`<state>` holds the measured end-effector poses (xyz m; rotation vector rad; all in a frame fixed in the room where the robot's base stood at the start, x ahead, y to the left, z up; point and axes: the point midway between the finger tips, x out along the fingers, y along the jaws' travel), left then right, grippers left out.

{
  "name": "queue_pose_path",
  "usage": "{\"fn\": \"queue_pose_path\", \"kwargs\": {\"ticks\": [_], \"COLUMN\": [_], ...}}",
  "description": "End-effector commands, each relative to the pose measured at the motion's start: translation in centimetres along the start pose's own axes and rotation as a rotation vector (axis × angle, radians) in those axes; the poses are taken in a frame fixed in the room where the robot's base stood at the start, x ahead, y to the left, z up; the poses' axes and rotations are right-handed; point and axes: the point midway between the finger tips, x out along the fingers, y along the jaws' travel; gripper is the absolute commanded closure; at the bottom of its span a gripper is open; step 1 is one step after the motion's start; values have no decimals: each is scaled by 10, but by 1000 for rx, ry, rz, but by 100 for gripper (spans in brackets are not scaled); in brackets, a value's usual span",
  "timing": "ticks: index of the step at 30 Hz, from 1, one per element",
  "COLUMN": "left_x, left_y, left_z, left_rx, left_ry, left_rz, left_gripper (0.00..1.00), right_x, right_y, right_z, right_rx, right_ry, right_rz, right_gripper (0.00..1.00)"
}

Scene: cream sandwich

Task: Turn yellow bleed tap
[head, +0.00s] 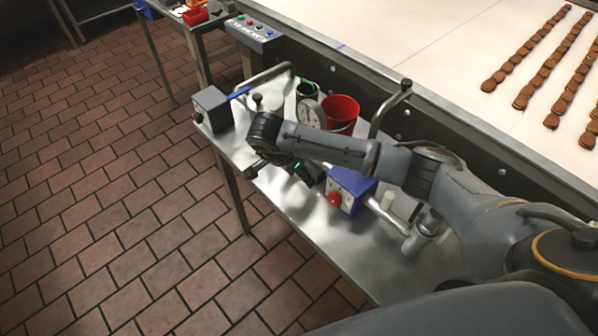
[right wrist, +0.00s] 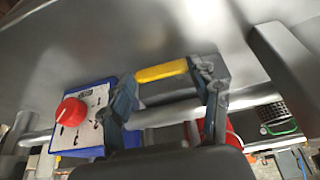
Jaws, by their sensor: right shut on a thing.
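The yellow bleed tap (right wrist: 162,72) shows in the right wrist view as a short yellow handle beside a shiny metal pipe (right wrist: 170,113). My right gripper (right wrist: 164,75) has one finger at each end of the yellow handle and is shut on it. In the head view my right arm reaches in from the right, over the metal bench (head: 283,207), with its gripper (head: 308,174) low beside a blue box. The tap is hidden behind my arm and gripper there. My left gripper is not in view.
The blue box (head: 354,183) has a red knob (head: 335,199) and also shows in the right wrist view (right wrist: 95,143). A conveyor (head: 420,35) carries rows of biscuits behind the bench.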

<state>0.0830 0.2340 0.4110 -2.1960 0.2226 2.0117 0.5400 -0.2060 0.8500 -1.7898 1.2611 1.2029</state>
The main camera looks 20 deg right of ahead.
Motion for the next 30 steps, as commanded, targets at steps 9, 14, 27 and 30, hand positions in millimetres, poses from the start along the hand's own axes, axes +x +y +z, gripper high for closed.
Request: {"fn": "queue_pose_path", "kwargs": {"ticks": [9,14,27,30], "left_x": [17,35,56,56], "left_y": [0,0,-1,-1], "left_z": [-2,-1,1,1], "left_rx": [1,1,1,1], "left_ry": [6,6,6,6], "left_rz": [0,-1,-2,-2], "left_gripper": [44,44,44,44], "right_x": [-1,-1,-7,-8], "right_y": [-6,-10,-17,-18], "right_z": [-1,-1,-3,-4], "right_rx": [-50,-96,-197,-210], "right_ry": [4,4,3,3], "right_rz": [124,240,485,516], "right_gripper": [70,70,70,70]}}
